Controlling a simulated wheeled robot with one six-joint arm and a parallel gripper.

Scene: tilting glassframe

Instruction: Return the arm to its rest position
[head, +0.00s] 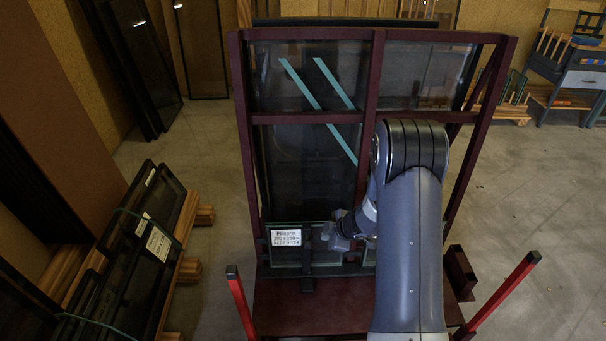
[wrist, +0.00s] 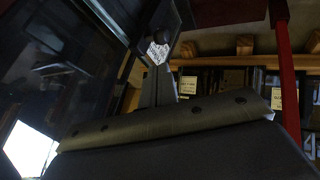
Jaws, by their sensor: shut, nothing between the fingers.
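My arm (head: 408,240) reaches forward from the bottom of the head view, bent at the elbow. My gripper (head: 337,240) is shut and empty, low in front of the glass frame (head: 372,75), just right of its white label (head: 286,238). The frame is a tall dark red rack with glass panes; two teal strips run diagonally across the glass. My arm hides part of its right side. In the wrist view, dark glass (wrist: 50,60) fills the left side, and my fingertips are hard to make out.
Two red posts (head: 241,305) (head: 503,295) flank the rack's dark red base (head: 310,310). Strapped dark panes on wooden pallets (head: 150,240) lie at left. More dark frames lean against the left wall. A workbench (head: 575,70) stands at back right. The floor at right is clear.

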